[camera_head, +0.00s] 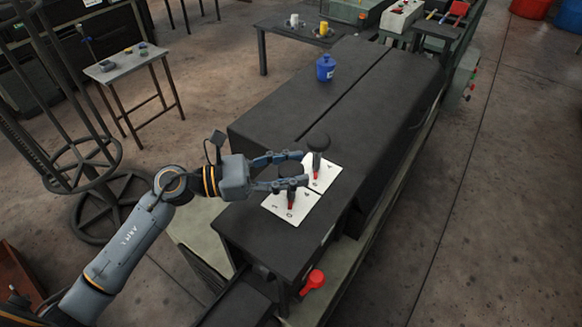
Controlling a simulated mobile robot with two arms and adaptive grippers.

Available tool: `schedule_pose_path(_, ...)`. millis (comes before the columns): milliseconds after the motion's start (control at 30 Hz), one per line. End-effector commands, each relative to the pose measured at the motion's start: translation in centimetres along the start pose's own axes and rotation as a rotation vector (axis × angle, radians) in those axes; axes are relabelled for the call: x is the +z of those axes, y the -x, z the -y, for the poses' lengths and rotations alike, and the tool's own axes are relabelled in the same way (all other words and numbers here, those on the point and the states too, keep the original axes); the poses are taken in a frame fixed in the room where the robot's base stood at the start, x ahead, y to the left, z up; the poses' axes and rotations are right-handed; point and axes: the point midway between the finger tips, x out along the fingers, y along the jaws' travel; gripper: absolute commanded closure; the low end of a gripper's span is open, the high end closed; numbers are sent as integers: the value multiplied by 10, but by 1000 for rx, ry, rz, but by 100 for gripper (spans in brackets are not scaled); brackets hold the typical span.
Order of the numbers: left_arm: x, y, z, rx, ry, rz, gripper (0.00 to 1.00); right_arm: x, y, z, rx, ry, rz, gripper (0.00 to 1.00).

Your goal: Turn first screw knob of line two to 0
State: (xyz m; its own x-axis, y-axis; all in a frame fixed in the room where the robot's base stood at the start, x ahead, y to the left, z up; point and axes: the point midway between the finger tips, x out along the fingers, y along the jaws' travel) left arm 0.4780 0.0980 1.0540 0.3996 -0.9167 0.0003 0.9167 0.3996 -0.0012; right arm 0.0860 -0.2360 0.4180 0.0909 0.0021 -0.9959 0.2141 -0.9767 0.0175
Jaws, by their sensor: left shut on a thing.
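Two white lettered plates lie on the near end of the dark cabinet top (290,95). Each carries a black knob with a red pointer: the nearer knob (291,169) and the farther knob (318,141). The nearer pointer (290,204) is over the nearer plate (273,204), and the other over the farther plate (329,171). The plate letters are too small to read surely. My left gripper (302,168) reaches in from the left, its two fingers on either side of the nearer knob, shut on it. My right gripper is not in view.
A blue container (325,67) stands farther back on the cabinet. A red handle (314,280) sticks out at the cabinet's near end. A small side table (125,62) and a black handwheel stand (92,205) are on the left. The floor on the right is clear.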

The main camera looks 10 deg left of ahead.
Motion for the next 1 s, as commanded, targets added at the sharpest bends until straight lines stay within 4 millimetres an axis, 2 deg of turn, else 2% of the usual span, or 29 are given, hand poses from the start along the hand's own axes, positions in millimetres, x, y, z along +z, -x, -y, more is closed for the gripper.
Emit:
schedule_pose_path(267,1,0,-1,2,-2,1,85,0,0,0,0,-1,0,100)
schedule_pose_path(300,1,0,-1,2,-2,1,45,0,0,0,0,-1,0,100)
schedule_pose_path(400,1,0,-1,1,-2,1,29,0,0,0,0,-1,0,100)
schedule_pose_path(767,-1,4,0,1,0,-1,29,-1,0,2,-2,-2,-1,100)
schedule_pose_path(867,-1,15,-1,3,0,-3,29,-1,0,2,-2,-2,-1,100)
schedule_pose_path(1000,-2,42,-1,3,2,-4,29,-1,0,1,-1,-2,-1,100)
